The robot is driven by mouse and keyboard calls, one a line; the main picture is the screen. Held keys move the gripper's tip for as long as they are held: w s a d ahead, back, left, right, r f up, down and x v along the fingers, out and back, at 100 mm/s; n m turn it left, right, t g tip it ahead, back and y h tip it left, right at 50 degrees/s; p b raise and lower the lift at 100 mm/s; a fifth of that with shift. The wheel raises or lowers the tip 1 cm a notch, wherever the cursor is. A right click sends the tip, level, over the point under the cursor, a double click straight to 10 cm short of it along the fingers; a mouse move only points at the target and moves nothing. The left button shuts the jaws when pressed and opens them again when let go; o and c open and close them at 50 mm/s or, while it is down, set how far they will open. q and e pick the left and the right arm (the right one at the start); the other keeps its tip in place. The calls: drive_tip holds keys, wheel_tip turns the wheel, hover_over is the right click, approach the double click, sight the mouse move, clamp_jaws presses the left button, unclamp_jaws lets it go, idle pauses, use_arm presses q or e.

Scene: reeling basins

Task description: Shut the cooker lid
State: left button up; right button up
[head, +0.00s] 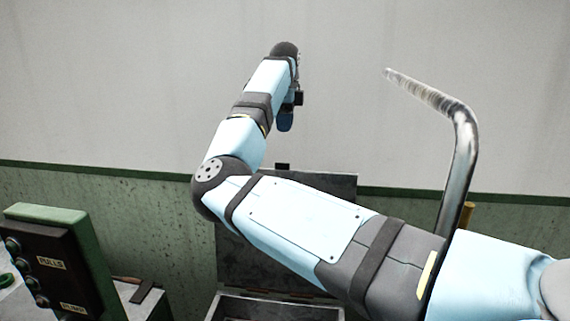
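The cooker (216,304) is a grey metal box at the bottom centre, cut off by the lower edge. Its lid (232,262) is a dark grey panel standing up at the back of the box, so it is open. A small dark piece sits on the lid's top edge. My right arm comes in from the right, crosses in front of the lid and hides much of it. My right gripper (286,120) is above the lid, mostly hidden by the wrist; I cannot tell whether its fingers are open. My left gripper is out of view.
A bent metal pipe (464,140) rises behind my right arm on the right. A control box (50,262) with several buttons and labels stands at the lower left. A green and pale wall closes off the back.

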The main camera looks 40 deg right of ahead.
wheel_tip(320, 180, down, 13)
drive_tip(key=shift+d+f, duration=0.1)
drive_tip(key=shift+d, duration=0.05)
drive_tip(key=shift+c, duration=0.2)
clamp_jaws()
